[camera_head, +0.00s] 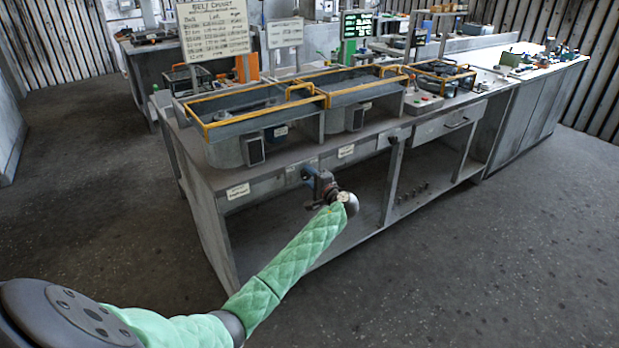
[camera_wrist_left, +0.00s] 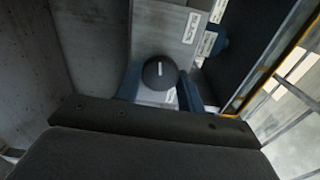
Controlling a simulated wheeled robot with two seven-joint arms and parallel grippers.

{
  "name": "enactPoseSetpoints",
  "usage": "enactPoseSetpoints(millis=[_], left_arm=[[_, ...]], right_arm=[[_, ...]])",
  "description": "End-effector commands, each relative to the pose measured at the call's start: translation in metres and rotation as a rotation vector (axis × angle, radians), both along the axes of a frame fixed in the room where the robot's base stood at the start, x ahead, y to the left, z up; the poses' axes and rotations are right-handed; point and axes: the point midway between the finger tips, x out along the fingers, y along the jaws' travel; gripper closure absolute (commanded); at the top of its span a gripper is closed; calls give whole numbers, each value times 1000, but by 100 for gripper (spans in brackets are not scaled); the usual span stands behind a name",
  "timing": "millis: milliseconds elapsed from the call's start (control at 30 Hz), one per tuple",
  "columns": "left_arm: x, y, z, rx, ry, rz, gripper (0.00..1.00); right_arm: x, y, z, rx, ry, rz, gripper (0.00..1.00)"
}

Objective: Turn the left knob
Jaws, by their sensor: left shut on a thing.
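The left knob (camera_wrist_left: 160,72) is a dark round knob with a short white mark. It shows in the left wrist view in front of a grey panel, with the mark running up and down the picture. My left gripper (camera_wrist_left: 160,88) has a blue finger on each side of the knob and is shut on it. In the head view my left gripper (camera_head: 312,175) is at the front panel under the left basin, and it hides the knob there. My right gripper is in neither view.
The grey workbench (camera_head: 215,180) carries two basins with yellow rails (camera_head: 262,111) and a small control box (camera_head: 423,103). A dark knob-like part (camera_head: 393,140) sits further right on the front. Open shelves lie below. The floor in front is clear.

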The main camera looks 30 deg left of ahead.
Motion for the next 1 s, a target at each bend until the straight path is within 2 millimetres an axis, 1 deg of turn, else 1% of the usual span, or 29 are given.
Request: enactPoseSetpoints(millis=[33,100,133,367,467,567,900,1000], left_arm=[[0,-1,-2,-1,1,-1,56],[0,-1,-1,-1,1,-1,42],[0,-1,-1,-1,1,-1,40],[0,-1,-1,-1,0,0,40],[-1,-3,-1,-1,0,-1,40],[-5,-12,-3,-2,2,-1,40],[-24,-59,-3,-1,-1,-2,40],[-27,-67,-3,-1,1,-2,40]], right_arm=[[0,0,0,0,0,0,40],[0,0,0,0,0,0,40],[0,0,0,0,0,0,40],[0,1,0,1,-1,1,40],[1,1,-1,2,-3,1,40],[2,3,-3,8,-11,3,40],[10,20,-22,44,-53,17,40],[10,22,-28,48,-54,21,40]])
